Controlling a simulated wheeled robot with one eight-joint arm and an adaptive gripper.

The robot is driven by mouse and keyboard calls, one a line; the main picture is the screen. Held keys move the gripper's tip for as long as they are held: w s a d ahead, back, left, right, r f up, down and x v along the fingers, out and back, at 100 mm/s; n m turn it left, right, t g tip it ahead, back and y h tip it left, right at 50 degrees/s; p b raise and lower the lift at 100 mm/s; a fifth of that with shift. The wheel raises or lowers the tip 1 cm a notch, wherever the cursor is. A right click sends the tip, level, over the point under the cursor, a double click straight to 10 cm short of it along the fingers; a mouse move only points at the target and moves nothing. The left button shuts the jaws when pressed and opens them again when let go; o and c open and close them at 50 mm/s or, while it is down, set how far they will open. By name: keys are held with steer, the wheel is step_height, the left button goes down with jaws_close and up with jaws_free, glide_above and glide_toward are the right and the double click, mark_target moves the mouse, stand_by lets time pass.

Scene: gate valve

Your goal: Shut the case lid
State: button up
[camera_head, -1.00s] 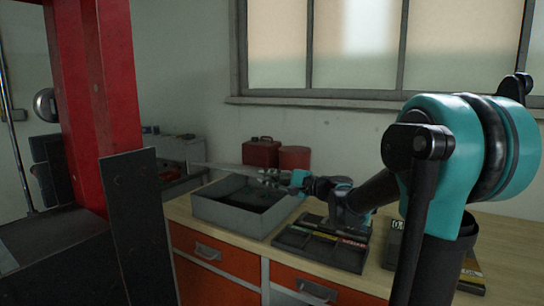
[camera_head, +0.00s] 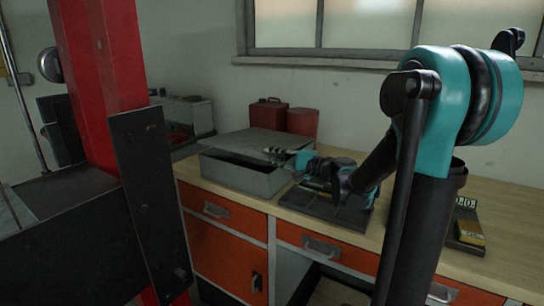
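The grey metal case (camera_head: 262,184) stands on the wooden workbench. Its flat grey lid (camera_head: 245,140) slants low over it, and a dark gap shows between the lid and the case's front and left walls. My gripper (camera_head: 270,154) reaches in from the right, with its fingers at the lid's front right part, over the case. I cannot tell whether the fingers touch the lid or how far apart they are.
A black tray (camera_head: 308,206) of small parts lies right of the case, under my arm. A red can (camera_head: 267,115) and a red cylinder (camera_head: 303,122) stand behind the case. A red post (camera_head: 104,80) rises at the left. The bench front has orange drawers (camera_head: 223,218).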

steer(key=shift+o, duration=1.3)
steer(key=v, duration=1.2)
